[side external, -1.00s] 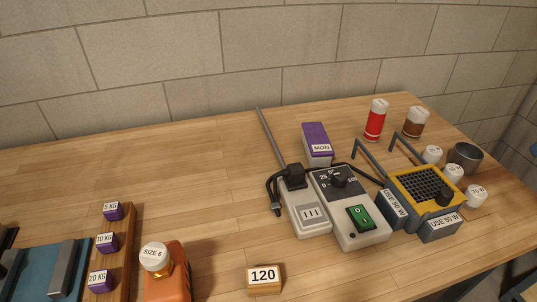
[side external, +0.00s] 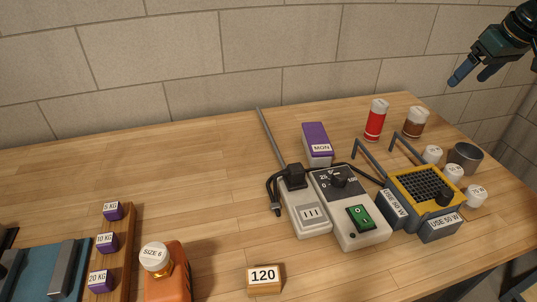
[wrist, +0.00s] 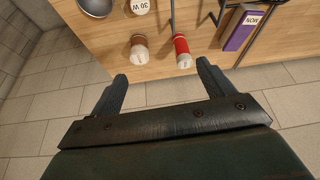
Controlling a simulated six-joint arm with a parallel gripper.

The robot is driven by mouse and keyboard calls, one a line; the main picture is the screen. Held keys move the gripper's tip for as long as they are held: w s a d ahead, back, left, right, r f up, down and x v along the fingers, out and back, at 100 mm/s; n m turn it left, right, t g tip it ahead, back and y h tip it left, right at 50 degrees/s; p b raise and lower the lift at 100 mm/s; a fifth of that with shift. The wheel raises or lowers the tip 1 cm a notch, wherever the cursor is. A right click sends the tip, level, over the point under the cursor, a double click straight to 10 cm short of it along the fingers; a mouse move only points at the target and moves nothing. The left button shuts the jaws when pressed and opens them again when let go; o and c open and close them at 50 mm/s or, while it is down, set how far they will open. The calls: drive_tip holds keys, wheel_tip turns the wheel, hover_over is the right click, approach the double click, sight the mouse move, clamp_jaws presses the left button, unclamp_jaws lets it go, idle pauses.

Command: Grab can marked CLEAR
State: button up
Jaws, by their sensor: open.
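A red can (side external: 374,124) with a white lid stands upright near the table's far right edge. A brown jar (side external: 413,125) with a white lid stands to its right. I cannot read CLEAR on either. The wrist view shows the red can (wrist: 182,53) and the brown jar (wrist: 139,52) beyond my fingers. My gripper (side external: 471,80) is open and empty, raised above and to the right of both in the side view. In the wrist view my gripper (wrist: 162,74) has its fingers spread, with floor between them.
A grey cup (side external: 466,157), several white pots and a yellow-topped soldering stand (side external: 428,188) are at the right. A switch box (side external: 350,215) and socket box are in front. The left back table is clear.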

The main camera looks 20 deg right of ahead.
approach(424, 113)
drive_tip(key=shift+d+r, duration=0.25)
drive_tip(key=shift+r, duration=0.1)
drive_tip(key=shift+a+x, duration=0.1)
drive_tip(key=shift+x, duration=2.05)
drive_tip(key=shift+a+x, duration=0.15)
drive_tip(key=shift+x, duration=1.95)
drive_tip(key=shift+f, duration=0.2)
drive_tip(key=shift+x, duration=2.4)
drive_tip(key=shift+a, duration=0.15)
